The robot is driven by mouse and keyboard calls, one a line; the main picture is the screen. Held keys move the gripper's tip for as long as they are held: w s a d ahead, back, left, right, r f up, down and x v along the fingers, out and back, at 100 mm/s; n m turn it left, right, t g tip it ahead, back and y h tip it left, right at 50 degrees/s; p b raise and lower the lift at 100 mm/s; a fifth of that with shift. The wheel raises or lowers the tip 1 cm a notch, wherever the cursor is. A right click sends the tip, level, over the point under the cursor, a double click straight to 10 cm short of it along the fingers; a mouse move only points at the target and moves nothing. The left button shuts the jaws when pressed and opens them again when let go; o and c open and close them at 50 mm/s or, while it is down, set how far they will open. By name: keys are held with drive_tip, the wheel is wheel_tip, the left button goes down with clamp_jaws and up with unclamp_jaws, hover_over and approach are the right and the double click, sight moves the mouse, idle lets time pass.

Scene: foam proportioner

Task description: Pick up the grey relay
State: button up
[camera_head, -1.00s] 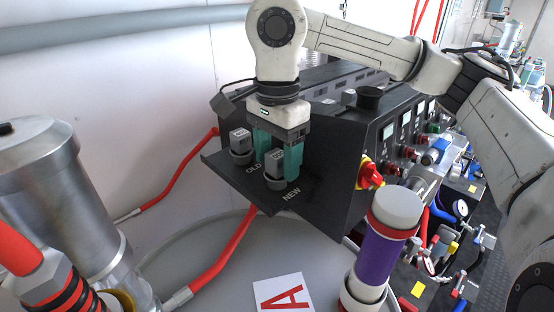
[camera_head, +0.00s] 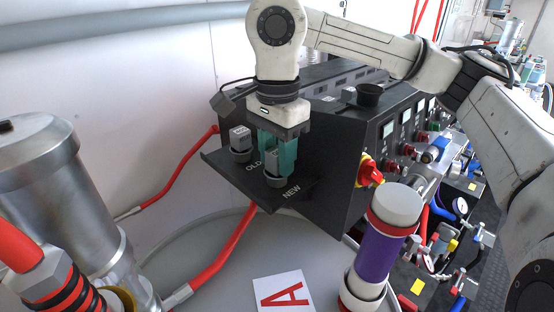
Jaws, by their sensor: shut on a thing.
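A grey relay (camera_head: 271,157) stands in a round dark socket at the NEW label on the black shelf (camera_head: 222,172). My gripper (camera_head: 277,153) points down over it, with its teal fingers shut on the relay's sides. The fingers hide part of the relay. A second grey relay (camera_head: 240,138) stands upright in another socket at the OLD label, to the left and apart from my gripper.
The black control cabinet (camera_head: 335,155) stands right behind the shelf, with a red rotary knob (camera_head: 370,173) on its side. A purple cylinder (camera_head: 379,250) stands at front right. A red hose (camera_head: 222,256) runs below the shelf. A steel cylinder (camera_head: 50,190) stands at left.

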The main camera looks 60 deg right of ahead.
sight(277, 151)
wheel_tip(277, 151, up, 15)
drive_tip(key=p, duration=0.2)
idle(0.6)
